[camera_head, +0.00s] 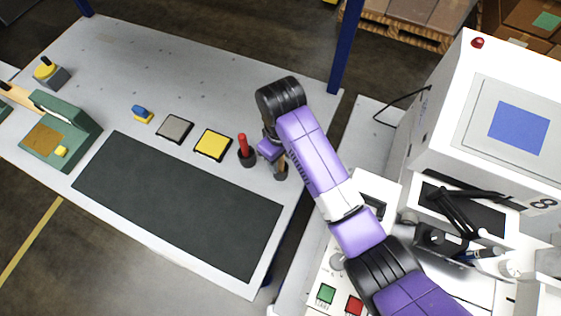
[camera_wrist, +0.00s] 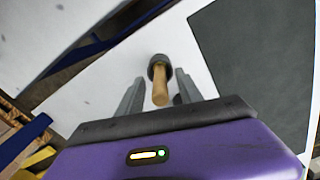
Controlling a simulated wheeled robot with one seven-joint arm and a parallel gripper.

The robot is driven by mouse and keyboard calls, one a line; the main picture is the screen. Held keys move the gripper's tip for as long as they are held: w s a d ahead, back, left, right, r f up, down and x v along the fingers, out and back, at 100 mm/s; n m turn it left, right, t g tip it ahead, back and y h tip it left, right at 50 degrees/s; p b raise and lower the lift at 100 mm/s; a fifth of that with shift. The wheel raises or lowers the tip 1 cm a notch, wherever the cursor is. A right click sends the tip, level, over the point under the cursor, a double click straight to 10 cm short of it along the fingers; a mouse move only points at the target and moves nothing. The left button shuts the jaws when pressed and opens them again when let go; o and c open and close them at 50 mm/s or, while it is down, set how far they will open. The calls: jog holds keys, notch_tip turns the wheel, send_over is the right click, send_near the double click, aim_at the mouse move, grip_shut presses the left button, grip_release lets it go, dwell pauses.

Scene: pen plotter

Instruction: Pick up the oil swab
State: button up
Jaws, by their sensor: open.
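A tool with a light wooden handle, likely the oil swab (camera_wrist: 160,85), stands in a dark round cup (camera_head: 281,173) on the bench. Its lower end is hidden in the cup. In the wrist view the handle points up toward the camera, between my two fingers. My gripper (camera_wrist: 158,79) is open, with one finger on each side of the handle and a gap visible on both sides. In the head view my gripper (camera_head: 273,156) is beside the handle, and my wrist partly covers it.
A red-handled tool (camera_head: 242,145) stands in another dark cup just left of my gripper. A yellow pad (camera_head: 212,145) and a grey pad (camera_head: 175,129) lie further left. A dark mat (camera_head: 180,205) covers the front. A white machine (camera_head: 480,130) stands at right.

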jog(key=shift+f, duration=0.4)
jog(key=shift+c, duration=0.2)
grip_shut()
notch_tip(320, 180, up, 12)
jog(key=p, duration=0.3)
jog(key=shift+w+d+f, duration=0.1)
jog(key=shift+w+r, duration=0.1)
jog(key=shift+r, duration=1.1)
jog(key=shift+s+r, duration=0.2)
jog(key=shift+r, duration=2.7)
